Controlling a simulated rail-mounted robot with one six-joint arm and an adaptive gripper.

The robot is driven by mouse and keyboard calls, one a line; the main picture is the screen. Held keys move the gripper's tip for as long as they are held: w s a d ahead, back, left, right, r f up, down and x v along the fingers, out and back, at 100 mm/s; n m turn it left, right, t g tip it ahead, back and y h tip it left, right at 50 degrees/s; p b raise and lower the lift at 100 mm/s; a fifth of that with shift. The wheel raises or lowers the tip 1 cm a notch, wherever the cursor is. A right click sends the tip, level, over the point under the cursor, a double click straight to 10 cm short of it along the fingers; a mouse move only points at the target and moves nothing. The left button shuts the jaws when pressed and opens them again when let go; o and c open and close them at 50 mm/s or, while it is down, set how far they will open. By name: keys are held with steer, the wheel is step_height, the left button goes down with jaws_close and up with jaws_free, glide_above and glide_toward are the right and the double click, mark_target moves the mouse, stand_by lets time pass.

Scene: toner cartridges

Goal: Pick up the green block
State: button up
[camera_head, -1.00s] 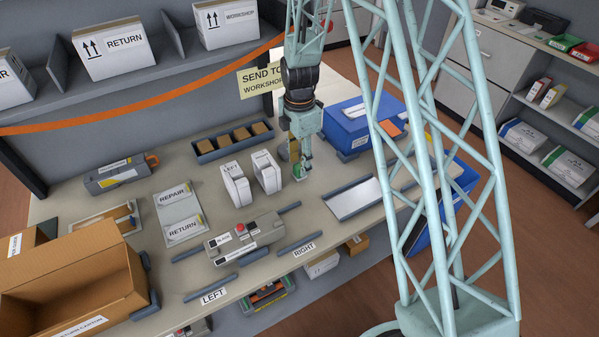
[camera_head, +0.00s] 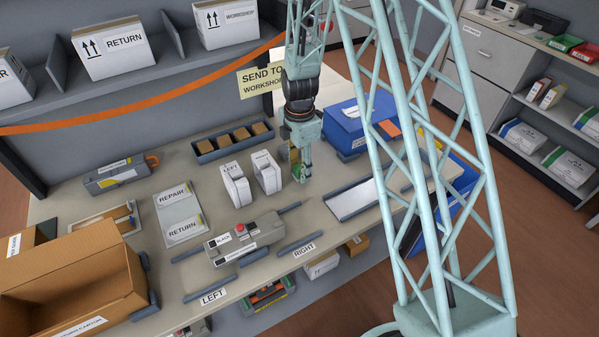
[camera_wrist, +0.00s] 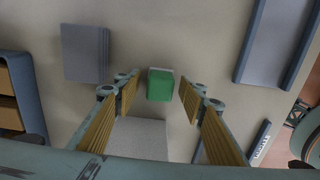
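The green block (camera_wrist: 160,85) is small, with a paler strip along its far edge. In the wrist view it stands on the bench between and just beyond my fingertips, with a gap on either side. My gripper (camera_wrist: 158,92) is open and empty, with ribbed yellow-brown pads facing each other. In the head view my gripper (camera_head: 303,172) is low over the bench, just right of the two white cartons. I cannot clearly make out the green block in that view; my gripper covers the spot.
White cartons (camera_head: 236,186) and (camera_head: 267,173) stand close on the left. A dark tray of brown blocks (camera_head: 232,154) lies behind them. A blue box (camera_head: 352,128) is behind right, and a railed pale plate (camera_head: 357,198) lies right. A button console (camera_head: 238,240) is in front.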

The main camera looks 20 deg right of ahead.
mark_target(299, 166)
steer(key=c, duration=1)
steer(key=shift+r, duration=0.15)
steer(key=shift+r, duration=1.7)
steer(key=s, duration=0.5)
steer(key=s+d+r, duration=0.1)
steer(key=s, duration=1)
steer(key=shift+d+r, duration=0.15)
steer(key=shift+d, duration=0.05)
steer(key=shift+o, duration=0.6)
steer(key=shift+w, duration=0.1)
